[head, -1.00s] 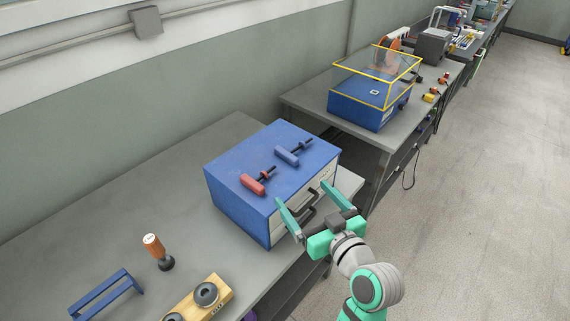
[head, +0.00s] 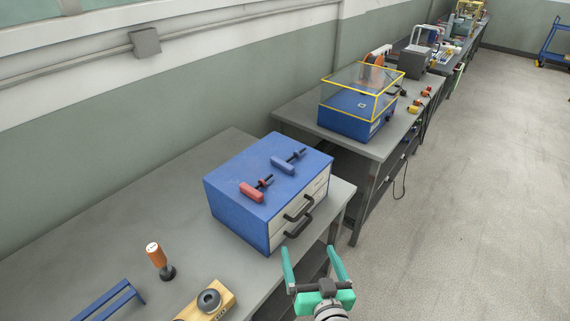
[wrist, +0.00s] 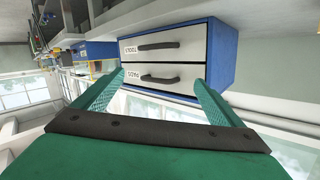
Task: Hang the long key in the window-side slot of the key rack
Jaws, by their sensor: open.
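Two T-shaped tools that look like keys lie on top of a blue drawer cabinet (head: 235,190). One has a red handle (head: 250,192), the other a blue handle (head: 283,165), each with a dark shaft. I cannot tell from here which is the long key. No key rack is clearly identifiable; a blue frame (head: 112,302) at the lower left is cut off by the picture's edge. My gripper (head: 308,249) is open and empty, in front of and below the cabinet's drawer side. In the wrist view, its fingers (wrist: 160,77) point toward the drawers.
The two drawers (wrist: 165,57) are shut, with dark handles. A yellow-edged clear cover (head: 365,85) sits on the far bench. Open floor lies to the right.

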